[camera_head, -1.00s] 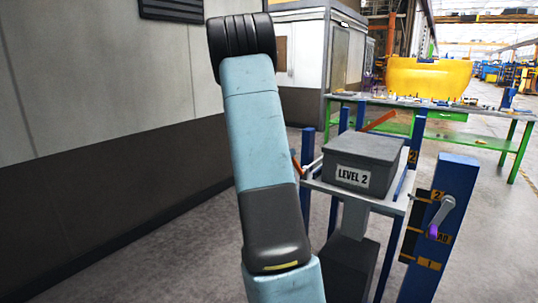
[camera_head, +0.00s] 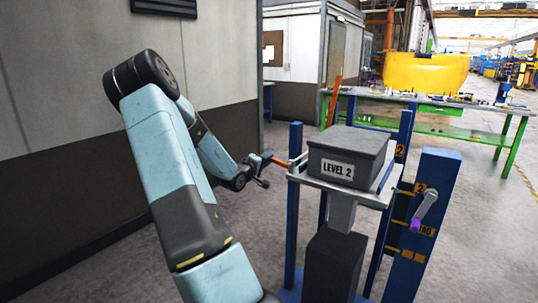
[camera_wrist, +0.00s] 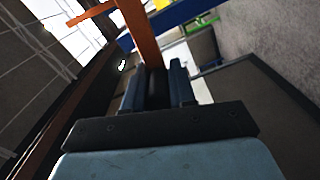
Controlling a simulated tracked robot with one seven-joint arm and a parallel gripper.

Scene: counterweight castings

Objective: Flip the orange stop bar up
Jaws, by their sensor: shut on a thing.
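An orange bar (camera_head: 334,100) stands nearly upright behind the lift stand's left side in the head view. A shorter orange piece (camera_head: 276,161) reaches from the stand's left post to my gripper (camera_head: 259,170). I cannot tell whether the two are joined. In the wrist view, my gripper (camera_wrist: 156,78) is shut on an orange bar (camera_wrist: 139,32) that runs up from between its dark fingers. The gripped end is hidden between the fingers. A grey casting (camera_head: 348,152) labelled "LEVEL 2" rests on the stand's grey platform (camera_head: 368,197).
Blue posts frame the stand; the right post (camera_head: 436,190) carries a grey lever (camera_head: 425,205) with a purple tip and numbered plates. A green bench (camera_head: 470,130) with small items is behind. A wall (camera_head: 60,100) is left of my arm. Floor is open at right.

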